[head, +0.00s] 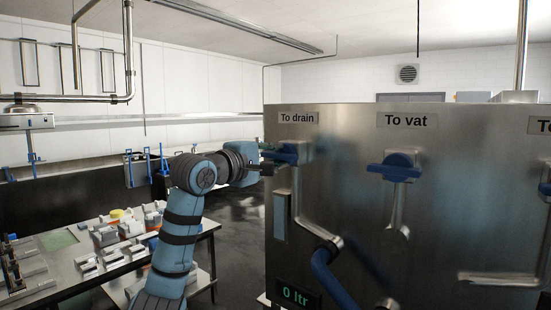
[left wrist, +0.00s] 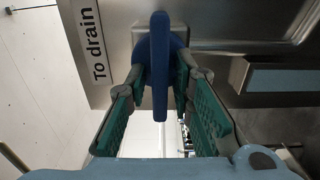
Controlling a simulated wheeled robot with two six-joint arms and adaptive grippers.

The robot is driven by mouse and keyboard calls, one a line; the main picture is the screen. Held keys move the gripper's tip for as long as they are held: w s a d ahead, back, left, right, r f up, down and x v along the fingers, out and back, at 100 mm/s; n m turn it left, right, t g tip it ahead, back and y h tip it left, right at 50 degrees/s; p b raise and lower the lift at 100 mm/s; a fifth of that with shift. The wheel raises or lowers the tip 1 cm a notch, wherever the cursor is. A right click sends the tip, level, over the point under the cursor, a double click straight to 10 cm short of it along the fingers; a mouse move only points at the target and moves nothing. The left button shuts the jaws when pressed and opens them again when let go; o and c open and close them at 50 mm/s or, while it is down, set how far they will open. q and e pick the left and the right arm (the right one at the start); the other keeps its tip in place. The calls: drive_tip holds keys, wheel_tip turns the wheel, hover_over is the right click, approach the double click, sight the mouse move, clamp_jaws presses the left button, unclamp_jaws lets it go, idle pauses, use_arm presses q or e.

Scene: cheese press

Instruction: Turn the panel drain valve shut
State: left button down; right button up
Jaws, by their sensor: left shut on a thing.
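The drain valve's blue handle (head: 283,153) is on the steel panel (head: 345,200), below the "To drain" label (head: 298,118). In the head view the handle lies roughly level, pointing left toward my gripper. My left gripper (head: 266,161) reaches in from the left and meets the handle at the panel's left edge. In the left wrist view the blue handle (left wrist: 160,70) stands between the two green-padded fingers of my left gripper (left wrist: 160,90), which is shut on it. The "To drain" label (left wrist: 90,40) shows beside it.
A "To vat" valve with a blue handle (head: 398,167) sits to the right on the same panel. A blue pipe (head: 328,280) and a "0 ltr" display (head: 297,296) are lower down. A table with several small items (head: 75,262) stands at left.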

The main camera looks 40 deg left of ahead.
idle(0.5)
use_arm(q)
drive_tip(key=c, duration=1.7)
unclamp_jaws()
drive_tip(key=shift+o, duration=0.2)
drive_tip(key=shift+a, duration=0.1)
drive_tip(key=s, duration=0.7)
drive_tip(key=shift+s, duration=0.2)
drive_tip(key=shift+s, duration=0.1)
